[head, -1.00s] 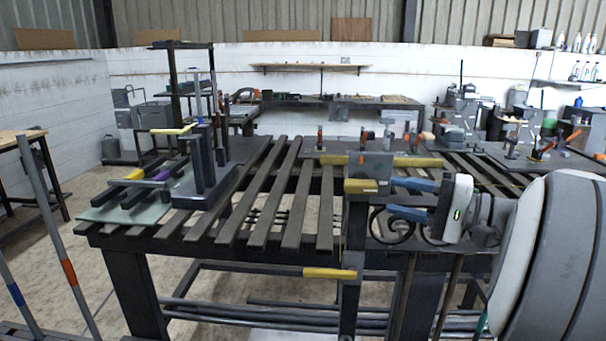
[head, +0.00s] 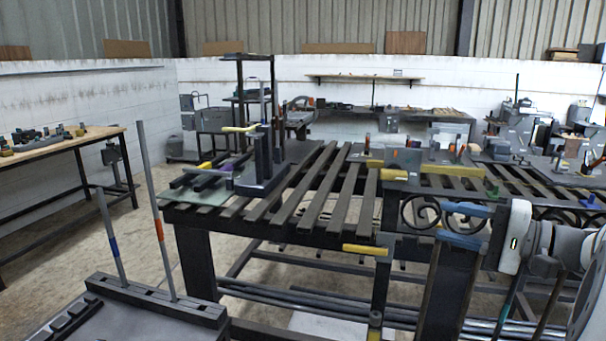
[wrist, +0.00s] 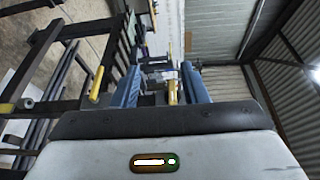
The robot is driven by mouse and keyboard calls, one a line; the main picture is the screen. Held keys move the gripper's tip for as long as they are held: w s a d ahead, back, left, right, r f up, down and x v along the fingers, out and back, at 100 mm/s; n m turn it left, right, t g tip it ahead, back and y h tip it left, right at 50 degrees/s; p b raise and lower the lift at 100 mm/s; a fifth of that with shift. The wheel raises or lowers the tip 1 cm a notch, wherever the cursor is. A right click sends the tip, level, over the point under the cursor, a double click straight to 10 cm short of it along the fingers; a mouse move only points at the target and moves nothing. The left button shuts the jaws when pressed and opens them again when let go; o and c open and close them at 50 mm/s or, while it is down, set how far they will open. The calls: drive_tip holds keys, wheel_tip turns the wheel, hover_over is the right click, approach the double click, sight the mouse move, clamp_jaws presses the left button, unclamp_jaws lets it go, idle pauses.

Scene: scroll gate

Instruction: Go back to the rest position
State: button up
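My gripper (head: 442,221) is at the right of the head view, its two blue fingers pointing left in front of the slatted workbench (head: 318,200). The fingers are spread apart and nothing is between them. In the wrist view my gripper (wrist: 162,70) also shows an open gap between the blue fingers. A dark metal scroll (head: 416,212) shows at the bench's front side, behind the fingers in the picture. I cannot tell how far it is from them.
Yellow-marked clamp parts (head: 392,168) stand on the bench's front edge. A dark upright stand (head: 262,165) is at its left end. A grey rack with two rods (head: 160,300) is at lower left. A wooden side table (head: 60,145) stands at far left. Open floor lies between them.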

drive_tip(key=s+a+f+n+g+h+p, duration=0.1)
drive_tip(key=s+a+f+g+h+p, duration=0.15)
drive_tip(key=a, duration=0.25)
drive_tip(key=s+a+f+g+h+p, duration=0.1)
drive_tip(key=s+a+f+g, duration=0.1)
drive_tip(key=a+f+g, duration=0.3)
drive_tip(key=s+a+f+n+h+p, duration=0.1)
drive_tip(key=s+f+n+h+p, duration=0.2)
drive_tip(key=s+n+h+p, duration=0.3)
drive_tip(key=s+h, duration=0.2)
drive_tip(key=h, duration=0.2)
drive_tip(key=shift+s+n+h, duration=0.3)
drive_tip(key=shift+s+h, duration=0.05)
drive_tip(key=shift+s, duration=0.05)
